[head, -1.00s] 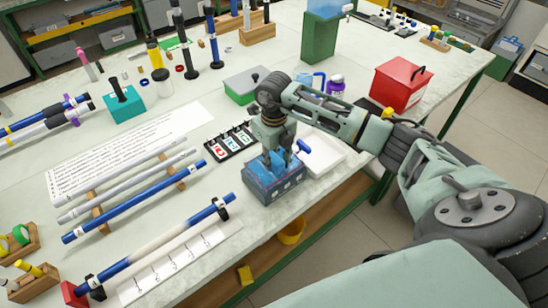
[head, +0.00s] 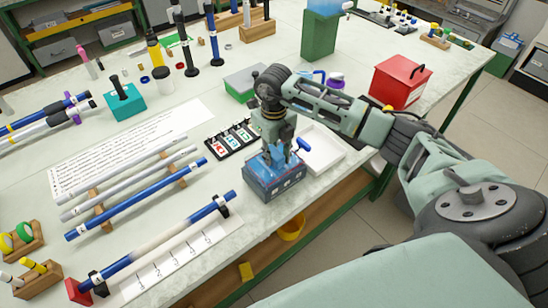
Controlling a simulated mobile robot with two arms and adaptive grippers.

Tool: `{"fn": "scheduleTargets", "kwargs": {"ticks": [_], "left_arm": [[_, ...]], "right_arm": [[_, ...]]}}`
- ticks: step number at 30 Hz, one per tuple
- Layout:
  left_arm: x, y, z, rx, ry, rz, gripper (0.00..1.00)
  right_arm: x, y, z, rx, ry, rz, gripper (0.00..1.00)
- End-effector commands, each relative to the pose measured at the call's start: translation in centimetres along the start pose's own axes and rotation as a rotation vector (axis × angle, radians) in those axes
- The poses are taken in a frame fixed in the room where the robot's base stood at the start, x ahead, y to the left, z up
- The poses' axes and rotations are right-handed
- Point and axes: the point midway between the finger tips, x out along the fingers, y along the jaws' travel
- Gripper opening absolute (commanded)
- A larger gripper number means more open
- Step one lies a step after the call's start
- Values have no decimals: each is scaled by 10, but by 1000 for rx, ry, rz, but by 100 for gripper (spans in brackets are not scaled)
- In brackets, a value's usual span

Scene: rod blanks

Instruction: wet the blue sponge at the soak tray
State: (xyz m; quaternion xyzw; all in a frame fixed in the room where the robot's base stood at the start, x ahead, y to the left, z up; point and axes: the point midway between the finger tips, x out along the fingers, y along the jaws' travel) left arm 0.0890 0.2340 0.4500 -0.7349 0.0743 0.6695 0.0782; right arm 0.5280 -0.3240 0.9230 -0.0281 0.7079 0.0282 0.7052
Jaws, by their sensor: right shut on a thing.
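My right gripper (head: 279,158) points down into the top of a dark blue box-like tray (head: 274,188) near the table's front edge. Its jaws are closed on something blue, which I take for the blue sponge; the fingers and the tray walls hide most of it. I cannot tell whether it touches water. A small blue handle (head: 304,145) sticks out beside the fingers. A shallow white tray (head: 326,150) lies just right of the blue tray and looks empty. My left gripper is not in view.
A black strip with coloured cards (head: 232,140) lies left of the gripper. Blue and white rods (head: 150,243) rest on supports at the left. A green-grey box (head: 243,84) stands behind, and a red box (head: 402,82) stands back right.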

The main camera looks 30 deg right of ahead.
Motion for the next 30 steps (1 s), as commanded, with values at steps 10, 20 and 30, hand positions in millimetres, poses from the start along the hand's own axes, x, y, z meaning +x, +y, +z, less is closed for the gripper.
{"fn": "scheduleTargets", "kwargs": {"ticks": [10,20,30], "left_arm": [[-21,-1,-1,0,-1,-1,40],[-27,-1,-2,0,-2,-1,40],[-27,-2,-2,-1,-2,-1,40]], "right_arm": [[-32,0,1,1,-3,-1,6],[-45,-1,1,2,-3,-1,6],[-44,0,1,1,-3,-1,6]]}}
